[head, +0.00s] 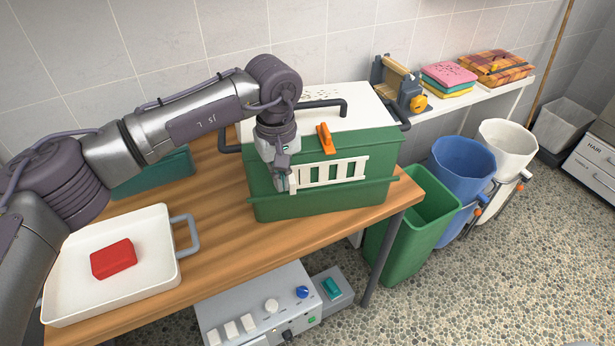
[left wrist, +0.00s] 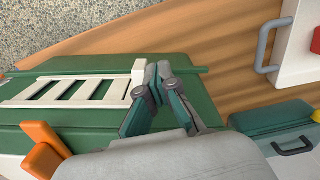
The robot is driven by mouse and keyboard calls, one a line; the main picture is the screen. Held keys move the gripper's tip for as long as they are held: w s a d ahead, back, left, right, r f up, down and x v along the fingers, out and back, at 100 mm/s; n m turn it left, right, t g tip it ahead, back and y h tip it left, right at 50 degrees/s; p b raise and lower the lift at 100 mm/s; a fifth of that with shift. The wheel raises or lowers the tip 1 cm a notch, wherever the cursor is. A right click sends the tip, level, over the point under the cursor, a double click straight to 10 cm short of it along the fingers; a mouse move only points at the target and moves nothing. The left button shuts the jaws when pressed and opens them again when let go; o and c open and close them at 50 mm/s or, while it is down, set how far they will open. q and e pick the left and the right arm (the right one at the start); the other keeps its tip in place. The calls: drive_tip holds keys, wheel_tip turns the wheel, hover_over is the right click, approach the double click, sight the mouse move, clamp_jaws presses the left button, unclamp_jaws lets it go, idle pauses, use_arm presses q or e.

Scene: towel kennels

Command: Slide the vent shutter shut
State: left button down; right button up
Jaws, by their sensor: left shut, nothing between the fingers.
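The green kennel box (head: 330,207) with a white top stands on the wooden table. The vent shutter (head: 333,161) is a white slatted panel on the box's front, with green showing between its slats. In the left wrist view the shutter (left wrist: 138,76) has a raised white end tab. My left gripper (head: 282,184) is shut and empty at the left end of the shutter. In the left wrist view its fingertips (left wrist: 153,76) are right beside that tab; I cannot tell whether they touch it. My right gripper is in neither view.
An orange latch (head: 326,138) sits above the shutter. A white tray (head: 150,271) with a red block (head: 113,259) and a teal case (head: 153,174) share the table. Green, blue and white bins stand right of the table. Bare wood lies in front of the box.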

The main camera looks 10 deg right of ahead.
use_arm(q)
wheel_tip(320, 180, up, 8)
drive_tip(key=a+p, duration=0.1)
drive_tip(key=p, duration=0.2)
idle(0.7)
